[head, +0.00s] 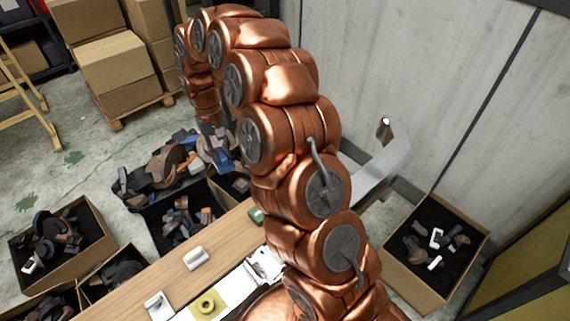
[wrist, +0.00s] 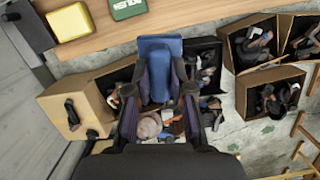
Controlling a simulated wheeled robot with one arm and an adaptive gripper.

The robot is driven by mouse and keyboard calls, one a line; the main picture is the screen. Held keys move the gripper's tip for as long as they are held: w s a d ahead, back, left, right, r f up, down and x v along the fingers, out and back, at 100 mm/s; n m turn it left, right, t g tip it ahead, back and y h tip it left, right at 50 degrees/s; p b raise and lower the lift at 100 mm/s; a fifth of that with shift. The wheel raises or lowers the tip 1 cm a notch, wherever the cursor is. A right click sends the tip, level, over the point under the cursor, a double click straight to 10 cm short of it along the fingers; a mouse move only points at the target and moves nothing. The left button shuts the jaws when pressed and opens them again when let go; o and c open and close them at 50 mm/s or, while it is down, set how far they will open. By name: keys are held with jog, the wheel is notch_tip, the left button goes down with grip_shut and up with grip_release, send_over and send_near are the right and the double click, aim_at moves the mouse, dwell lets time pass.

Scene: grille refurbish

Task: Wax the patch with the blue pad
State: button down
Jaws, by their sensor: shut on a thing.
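My gripper (wrist: 158,112) is shut on the blue pad (wrist: 174,46), holding it by its upright blue grip between the two dark fingers. The pad is out past the table edge, above the crates of scrap. In the head view my arm hides most of the gripper, and I cannot make out the pad clearly among the clutter there. A white strip (head: 238,283) lies on the wooden table, partly behind my arm. A pale yellow square with a darker yellow ring (head: 207,304) is at its near end. I cannot tell whether this is the patch.
A green block (wrist: 129,8) and a yellow block (wrist: 70,22) sit on the wooden table (wrist: 190,15). White brackets (head: 194,258) stand along it. Open boxes of scrap (head: 83,215) surround it, with one box (head: 481,236) at right by the wall.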

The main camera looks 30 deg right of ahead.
jog(key=s+d+f+m+b, duration=0.2)
jog(key=d+f+m+b, duration=0.2)
jog(key=d, duration=0.3)
jog(key=s+d+f+m+t+y+b, duration=0.1)
jog(key=s+d+f+m+b, duration=0.1)
jog(key=d+f+m+b, duration=0.2)
jog(key=s+d+f+m+b, duration=0.2)
jog(key=d+f+m+b, duration=0.2)
jog(key=d+b, duration=0.5)
jog(key=shift+d+f+m+y, duration=0.15)
jog(key=shift+d+m+y, duration=0.3)
jog(key=shift+d, duration=1)
jog(key=shift+f, duration=0.1)
jog(key=shift+w+d+b+x, duration=0.15)
jog(key=shift+b+x, duration=0.1)
jog(key=shift+x, duration=0.7)
jog(key=shift+w+d+b+x, duration=0.1)
jog(key=shift+d+b+x, duration=0.1)
jog(key=shift+x, duration=0.75)
jog(key=shift+w+d+b+x, duration=0.15)
jog(key=shift+b+x, duration=0.1)
jog(key=shift+x, duration=0.7)
jog(key=shift+s+f, duration=0.1)
jog(key=shift+f, duration=0.6)
jog(key=shift+r, duration=0.1)
jog(key=a+p+v, duration=0.1)
jog(key=p+v, duration=0.1)
jog(key=v, duration=0.4)
jog(key=shift+s+r+p, duration=0.3)
jog(key=shift+r, duration=0.2)
